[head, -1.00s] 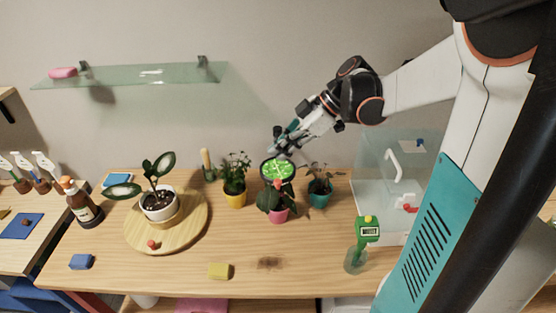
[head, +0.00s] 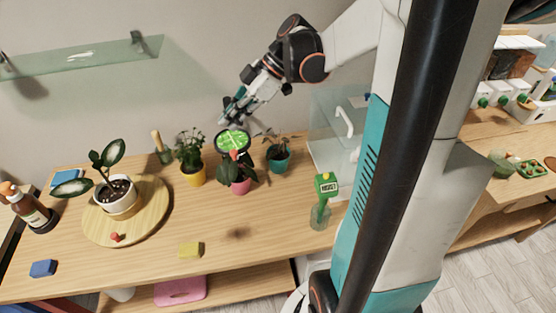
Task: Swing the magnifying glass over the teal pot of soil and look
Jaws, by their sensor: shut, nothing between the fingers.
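The magnifying glass (head: 232,140) is a round dark-rimmed lens that shows bright green. In the head view it lies over the top of the plant in the pink pot (head: 241,187), left of the teal pot. My gripper (head: 230,116) is shut and empty, just above the lens in the picture. I cannot tell whether it touches the magnifying glass. Its support is mostly hidden.
A yellow pot (head: 193,176) stands left of the lens. A potted plant (head: 116,195) stands on a round wooden board (head: 155,210). The front middle table is mostly clear.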

